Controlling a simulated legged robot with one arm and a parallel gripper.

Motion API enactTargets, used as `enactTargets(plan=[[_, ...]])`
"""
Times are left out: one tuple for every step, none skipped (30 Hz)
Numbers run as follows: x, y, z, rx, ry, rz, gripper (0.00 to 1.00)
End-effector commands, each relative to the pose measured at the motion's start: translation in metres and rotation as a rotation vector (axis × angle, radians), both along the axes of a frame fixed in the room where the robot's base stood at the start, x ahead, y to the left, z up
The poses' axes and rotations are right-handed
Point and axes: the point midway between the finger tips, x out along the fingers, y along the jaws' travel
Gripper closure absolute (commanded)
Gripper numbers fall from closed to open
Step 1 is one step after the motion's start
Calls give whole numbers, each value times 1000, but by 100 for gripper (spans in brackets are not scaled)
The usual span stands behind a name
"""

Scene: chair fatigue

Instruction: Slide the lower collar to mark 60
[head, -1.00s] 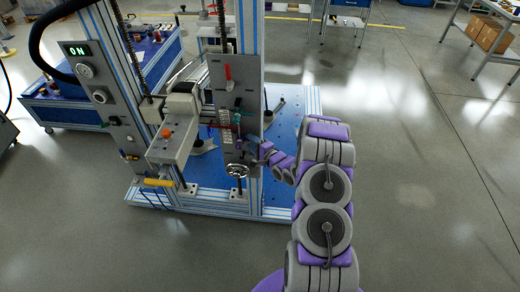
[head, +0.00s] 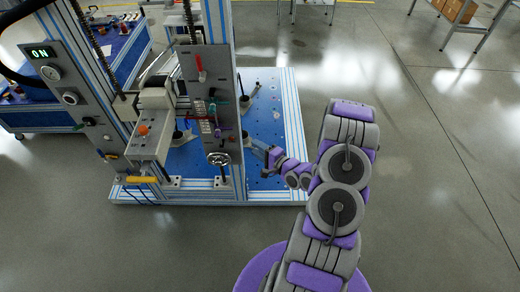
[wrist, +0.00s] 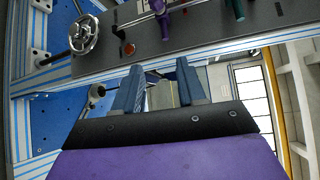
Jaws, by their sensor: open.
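The purple collar (head: 217,132) is on the upright panel, just above the handwheel. I take it as the lower collar. It also shows at the top of the wrist view (wrist: 162,18). A teal collar (head: 212,108) sits higher on the panel and is at the upper right of the wrist view (wrist: 236,10). My gripper (head: 259,149) is right of the panel and apart from it. In the wrist view my gripper (wrist: 160,66) has its two fingers spread with nothing between them. The scale numbers are too small to read.
A handwheel (head: 218,159) is below the collars, and a red lever (head: 201,70) is above them. A metal post frame (head: 224,50) stands on the blue base plate (head: 270,110). Grey floor to the right is open.

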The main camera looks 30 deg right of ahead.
Motion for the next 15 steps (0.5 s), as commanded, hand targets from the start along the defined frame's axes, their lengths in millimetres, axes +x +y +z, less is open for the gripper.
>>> enactTargets(plan=[[-4,-1,1,0,0,0,60],[-5,-1,1,0,0,0,60],[-7,-2,1,0,-1,0,60],[-7,-2,1,0,-1,0,60],[-8,-2,1,0,-1,0,60],[-9,-2,1,0,-1,0,60],[-9,-2,1,0,-1,1,60],[-9,-2,1,0,-1,1,60],[-9,-1,1,0,-1,1,60],[-9,-2,1,0,-1,1,60],[-9,-1,1,0,-1,1,60],[-9,-1,1,0,-1,1,60],[-9,-1,1,0,-1,1,60],[-9,-1,1,0,-1,1,60],[-9,-2,0,-2,-4,1,60]])
